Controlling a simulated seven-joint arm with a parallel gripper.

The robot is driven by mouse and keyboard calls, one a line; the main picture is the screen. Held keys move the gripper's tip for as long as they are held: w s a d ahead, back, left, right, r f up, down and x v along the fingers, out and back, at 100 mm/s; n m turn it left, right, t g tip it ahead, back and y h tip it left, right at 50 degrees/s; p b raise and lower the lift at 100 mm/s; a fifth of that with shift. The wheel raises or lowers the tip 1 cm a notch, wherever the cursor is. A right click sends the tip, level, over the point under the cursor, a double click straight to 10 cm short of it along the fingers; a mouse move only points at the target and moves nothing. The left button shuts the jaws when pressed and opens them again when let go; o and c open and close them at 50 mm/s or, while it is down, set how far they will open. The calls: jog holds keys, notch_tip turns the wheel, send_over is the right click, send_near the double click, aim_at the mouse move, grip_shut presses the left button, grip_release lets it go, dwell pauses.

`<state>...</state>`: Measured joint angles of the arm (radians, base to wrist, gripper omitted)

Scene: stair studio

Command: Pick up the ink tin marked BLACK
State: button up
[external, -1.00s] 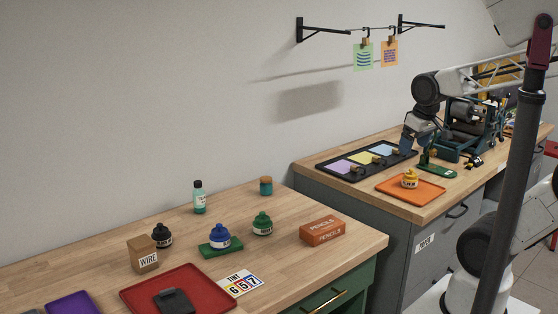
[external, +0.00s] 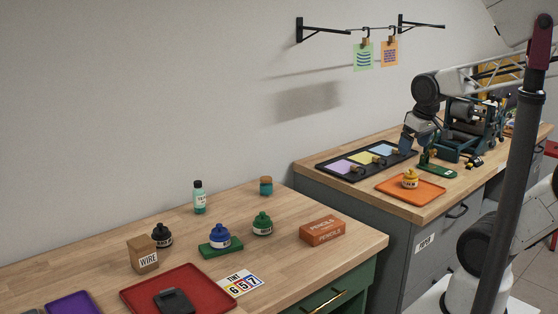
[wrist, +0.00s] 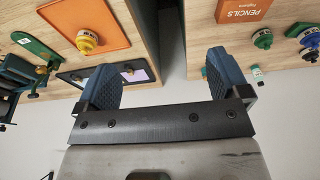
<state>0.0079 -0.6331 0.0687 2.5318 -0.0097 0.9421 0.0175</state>
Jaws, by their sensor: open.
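The black ink tin (external: 162,236) stands upright on the near wooden table in the external view, partly hidden by the WIRE box. Its label is too small to read. In the wrist view a dark tin (wrist: 309,55) shows at the right edge, by the blue tin (wrist: 309,37) and green tin (wrist: 262,39). My gripper (external: 407,143) is at the far grey-fronted counter, well to the right of the black tin. In the wrist view my gripper (wrist: 164,72) has its two blue fingers apart with nothing between them.
The WIRE box (external: 142,257) stands in front of the black tin. The blue tin (external: 220,236) sits on a green block. A green tin (external: 262,224), PENCILS box (external: 322,231) and bottle (external: 199,198) stand nearby. A yellow tin (external: 410,179) sits on an orange tray (external: 432,191).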

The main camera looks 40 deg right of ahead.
jog(key=w+a+f+m+g+y, duration=0.3)
jog(key=w+a+m+y, duration=0.55)
jog(key=w+a, duration=1.85)
jog(key=m+t+y, duration=0.2)
jog(key=m+y, duration=0.3)
jog(key=m, duration=0.5)
send_near(162, 237)
jog(key=w, duration=0.2)
jog(key=shift+w+d+f, duration=0.1)
jog(key=shift+w+f, duration=0.25)
jog(key=shift+w+a+f+m, duration=0.1)
jog(key=shift+a+f+m, duration=0.2)
jog(key=shift+m, duration=0.05)
jog(key=shift+x, duration=1.3)
